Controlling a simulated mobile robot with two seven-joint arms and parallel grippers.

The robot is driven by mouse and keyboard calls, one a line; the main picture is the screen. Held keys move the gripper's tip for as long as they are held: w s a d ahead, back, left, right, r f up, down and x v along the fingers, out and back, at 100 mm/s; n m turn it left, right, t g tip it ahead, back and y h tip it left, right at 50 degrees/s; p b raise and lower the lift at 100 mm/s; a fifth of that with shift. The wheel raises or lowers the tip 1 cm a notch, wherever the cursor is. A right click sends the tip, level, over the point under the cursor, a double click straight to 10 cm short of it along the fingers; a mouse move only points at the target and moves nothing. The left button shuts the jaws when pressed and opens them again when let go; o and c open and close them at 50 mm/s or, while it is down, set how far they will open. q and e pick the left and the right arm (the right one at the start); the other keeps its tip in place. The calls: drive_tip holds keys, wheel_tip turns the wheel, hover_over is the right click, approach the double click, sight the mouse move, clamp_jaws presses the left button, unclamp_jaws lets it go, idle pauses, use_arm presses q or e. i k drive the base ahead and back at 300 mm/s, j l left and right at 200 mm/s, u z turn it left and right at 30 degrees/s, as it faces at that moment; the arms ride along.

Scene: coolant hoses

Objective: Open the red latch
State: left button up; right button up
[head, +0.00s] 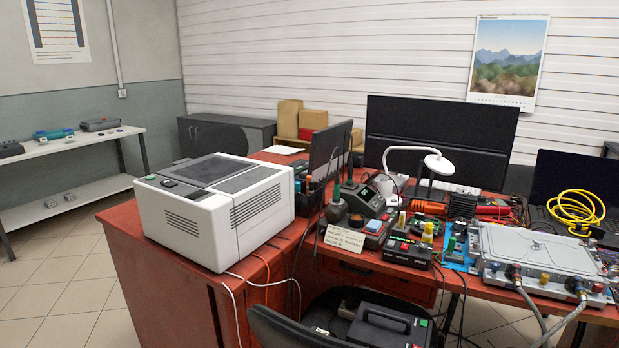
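A flat silver metal unit (540,250) lies on the right end of the red workbench, partly on a blue mat (459,262). Two braided grey hoses (562,322) run from couplings on its front edge down past the bench edge. Small red and blue parts show around the couplings, but they are too small for me to tell which is the red latch or whether it is open. Neither of my grippers is in view.
A white box-shaped machine (215,212) stands on the bench's left part. Soldering stations, a white lamp (438,163) and monitors crowd the middle. A yellow cable coil (577,211) lies on a laptop behind the unit. A dark chair (285,328) stands in front.

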sight(597, 288)
drive_tip(key=z, duration=1.3)
drive_tip(key=u, duration=0.25)
drive_tip(key=i+l+u, duration=0.15)
drive_tip(key=l+u, duration=0.15)
drive_tip(key=u, duration=0.15)
drive_tip(key=i+l+u, duration=0.1)
drive_tip(key=l+u, duration=0.2)
drive_tip(key=u, duration=0.15)
drive_tip(key=i+l+u, duration=0.1)
drive_tip(key=l+u, duration=0.2)
drive_tip(key=l, duration=0.6)
